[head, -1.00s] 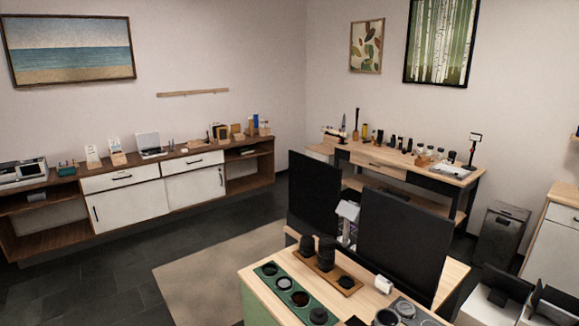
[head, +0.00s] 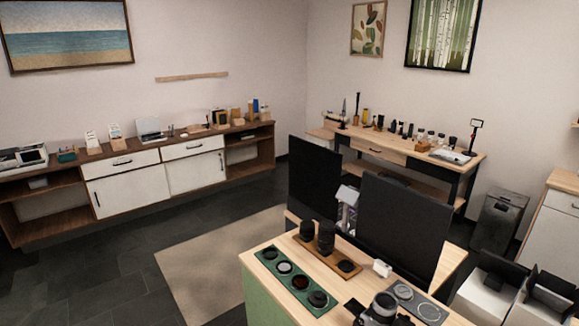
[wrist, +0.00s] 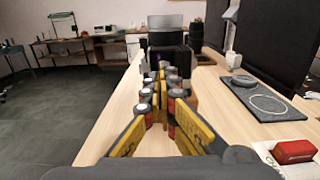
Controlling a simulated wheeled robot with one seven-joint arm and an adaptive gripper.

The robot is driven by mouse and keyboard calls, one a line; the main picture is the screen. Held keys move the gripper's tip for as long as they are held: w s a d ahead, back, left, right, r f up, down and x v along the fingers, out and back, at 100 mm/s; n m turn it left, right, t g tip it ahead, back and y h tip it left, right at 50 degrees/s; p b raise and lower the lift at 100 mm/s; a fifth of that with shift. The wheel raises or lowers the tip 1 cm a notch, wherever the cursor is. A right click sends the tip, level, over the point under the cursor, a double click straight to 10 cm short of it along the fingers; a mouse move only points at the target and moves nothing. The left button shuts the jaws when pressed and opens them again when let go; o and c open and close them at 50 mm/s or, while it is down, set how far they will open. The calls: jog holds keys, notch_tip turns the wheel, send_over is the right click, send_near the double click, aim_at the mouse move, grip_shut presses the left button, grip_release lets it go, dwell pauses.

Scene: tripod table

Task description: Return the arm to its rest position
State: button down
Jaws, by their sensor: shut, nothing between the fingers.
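My gripper (wrist: 161,75) shows in the wrist view, with yellow fingers and dark jointed links. Its fingers meet at the tips with nothing between them, above the light wooden table (wrist: 122,100). The gripper and arm do not show in the head view. Beyond the fingertips in the wrist view stands a dark object with a grey top (wrist: 167,38); I cannot tell the gap to it.
A camera (head: 380,312) stands near the table's front, beside a grey pad with ring marks (head: 418,302). Green (head: 295,282) and wooden (head: 326,258) trays hold dark lenses and discs. Black panels (head: 400,228) rise behind. A red item (wrist: 293,151) lies at right.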

jog(key=s+a+r+n+g+h, duration=0.1)
jog(key=s+a+r+n+g, duration=0.45)
jog(key=a+n, duration=0.3)
jog(key=s+a+r+n+g, duration=0.45)
jog(key=a+n+g, duration=0.25)
jog(key=a, duration=0.3)
jog(key=s+d+r+n+t+h, duration=0.1)
jog(key=s+r+n+t+h, duration=0.2)
jog(key=s+r+n+h, duration=0.4)
notch_tip(320, 180, up, 4)
jog(key=n+h, duration=0.2)
jog(key=n, duration=0.3)
jog(key=shift+d+h, duration=0.35)
jog(key=shift+h, duration=0.05)
jog(key=c, duration=2.6)
grip_release()
jog(key=shift+d+r+n+t, duration=0.15)
jog(key=shift+r+n+t, duration=0.1)
jog(key=shift+n+t, duration=0.2)
jog(key=shift+o, duration=1.4)
